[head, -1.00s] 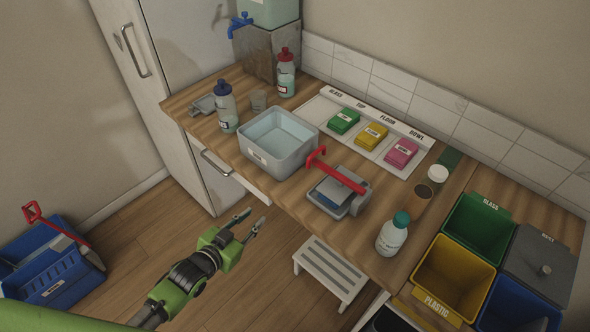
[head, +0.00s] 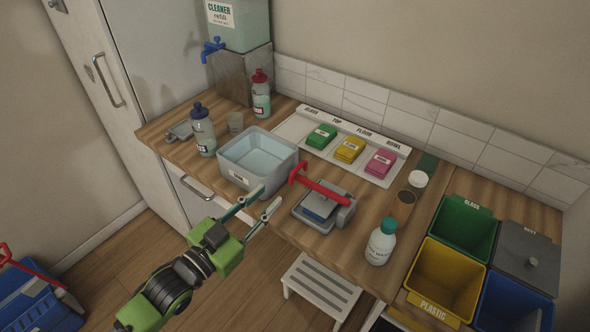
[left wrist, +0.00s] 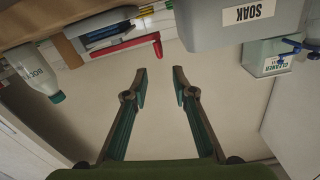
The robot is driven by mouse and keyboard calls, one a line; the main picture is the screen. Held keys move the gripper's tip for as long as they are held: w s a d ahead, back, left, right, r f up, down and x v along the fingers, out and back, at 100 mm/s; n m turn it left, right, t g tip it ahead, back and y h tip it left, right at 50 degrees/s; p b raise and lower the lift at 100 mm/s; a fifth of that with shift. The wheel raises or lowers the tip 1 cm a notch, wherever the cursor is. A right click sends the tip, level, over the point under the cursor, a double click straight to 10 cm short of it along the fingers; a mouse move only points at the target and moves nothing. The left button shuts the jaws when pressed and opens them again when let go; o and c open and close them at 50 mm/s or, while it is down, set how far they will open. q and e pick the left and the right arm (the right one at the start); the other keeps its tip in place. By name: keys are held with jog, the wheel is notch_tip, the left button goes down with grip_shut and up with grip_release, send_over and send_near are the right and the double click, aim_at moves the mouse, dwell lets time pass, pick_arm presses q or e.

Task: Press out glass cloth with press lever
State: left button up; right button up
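The press (head: 322,210) stands at the counter's front edge, with a grey body and a red press lever (head: 322,187) across it. A flat blue piece (head: 319,206) lies in the press; it looks like a folded cloth, but I see no label. The press also shows upside down in the left wrist view, with its red lever (left wrist: 130,45). My left gripper (head: 270,198) is open and empty, in front of the counter, left of the press and apart from the lever. Its open fingers (left wrist: 160,78) show in the wrist view with nothing between them. My right gripper is out of view.
A grey SOAK tub (head: 258,160) with water stands left of the press. A white bottle (head: 380,243) stands right of it. Behind, a labelled tray (head: 290,127) holds green, yellow and pink cloths; its GLASS place is bare. A white step stool (head: 320,287) stands below.

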aim_at(290, 176)
pick_arm(q)
jog(key=p+x, duration=0.1)
jog(key=x, duration=1.1)
jog(key=shift+s, duration=0.1)
grip_shut()
